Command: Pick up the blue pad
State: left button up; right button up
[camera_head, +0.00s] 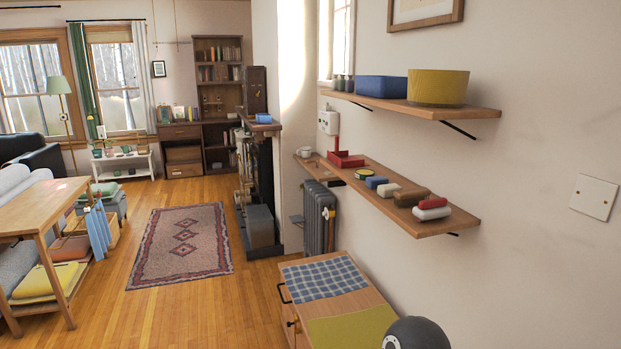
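A small blue pad-like block (376,182) lies on the lower wall shelf (440,228) on the right. It sits between a round yellow-and-dark tin (363,174) and a pale block (388,190). Other blue things are a blue box (381,87) on the upper shelf and a small blue item (263,118) on the dark ledge further back. I cannot tell for certain which is the pad, but the small block looks most like one.
The lower shelf also holds a red tray (346,160), a brown block (411,197) and red and white items (432,209). Below is a wooden cabinet (375,298) with a checked cloth (323,278). A wooden table (42,205) stands left. The rug (182,244) area is clear floor.

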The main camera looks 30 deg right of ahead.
aim_at(371, 182)
jog(key=u, duration=0.25)
jog(key=i, duration=3.8)
jog(key=u, duration=0.2)
jog(key=i, duration=0.6)
jog(key=z, duration=1.45)
jog(key=i, duration=0.15)
jog(key=z, duration=1.9)
